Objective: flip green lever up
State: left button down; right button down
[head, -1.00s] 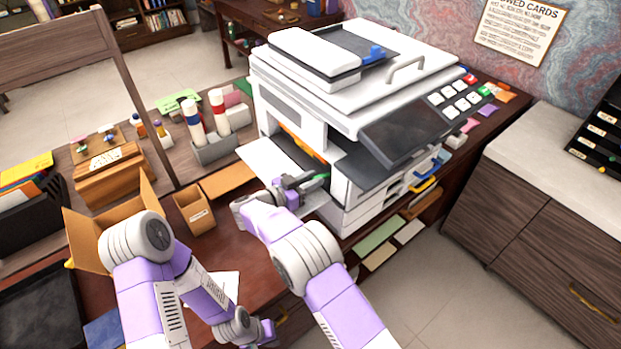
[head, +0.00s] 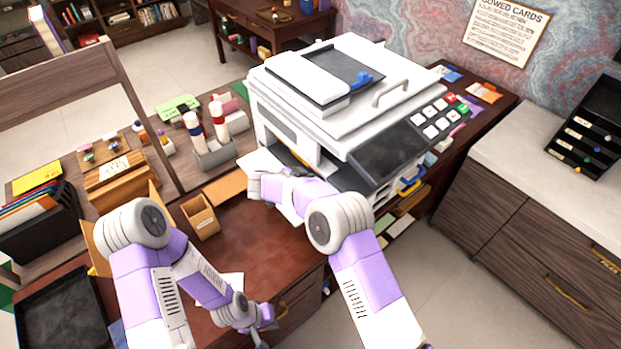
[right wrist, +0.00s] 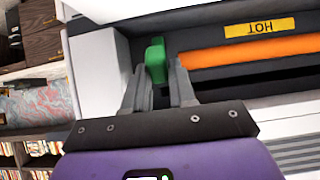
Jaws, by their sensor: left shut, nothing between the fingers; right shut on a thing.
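The green lever (right wrist: 156,60) shows in the right wrist view, inside the printer's open bay, left of the orange roller (right wrist: 245,52). My right gripper (right wrist: 157,75) is shut on it, one finger on each side. The lever looks upright in that tilted view; its true angle is hard to tell. In the head view the lever and my right fingertips are hidden behind my right arm at the bay of the white printer (head: 285,113). My left gripper (head: 262,322) is shut and empty, low over the desk's front edge, away from the printer.
A yellow HOT label (right wrist: 258,27) sits above the orange roller, in the right wrist view. A white panel (head: 256,161) sticks out from the bay. An open cardboard box (head: 201,216) and a grey bottle holder (head: 214,154) stand left of the printer.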

dwell(0.4)
jog(key=c, duration=1)
grip_release()
jog(key=v, duration=0.7)
jog(key=shift+s+a+r, duration=0.2)
jog(key=shift+c, duration=0.5)
